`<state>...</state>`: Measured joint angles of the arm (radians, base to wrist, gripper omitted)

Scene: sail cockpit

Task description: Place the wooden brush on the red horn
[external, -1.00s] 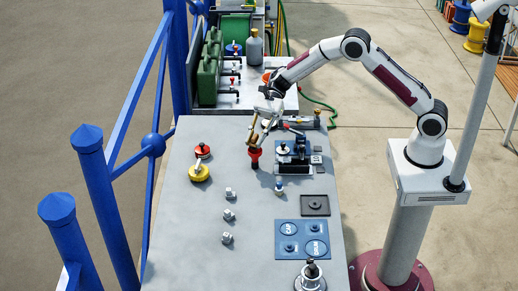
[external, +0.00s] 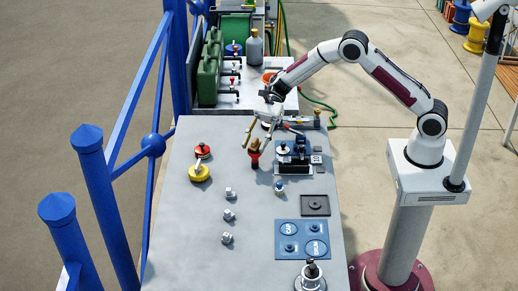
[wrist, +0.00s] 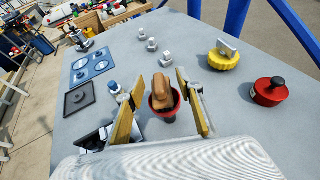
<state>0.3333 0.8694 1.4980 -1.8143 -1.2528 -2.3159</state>
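The red horn (external: 254,158) stands on the grey table top; in the wrist view its round red rim (wrist: 153,108) shows. The wooden brush (wrist: 164,91), a brown rounded block, rests on top of the horn. It also shows small in the external view (external: 255,144). My gripper (wrist: 158,84) is open, with one tan finger pad on each side of the brush and gaps between. In the external view my gripper (external: 258,134) is over the horn. The lower part of the brush is hidden inside or behind the horn's rim.
A yellow round piece (external: 199,173) and a red knob (external: 202,151) stand left of the horn. A dark and blue device (external: 294,158) stands close on the right. Several small metal fittings (external: 229,214) and a blue panel (external: 301,240) lie nearer the front. Bare table surrounds the horn's left side.

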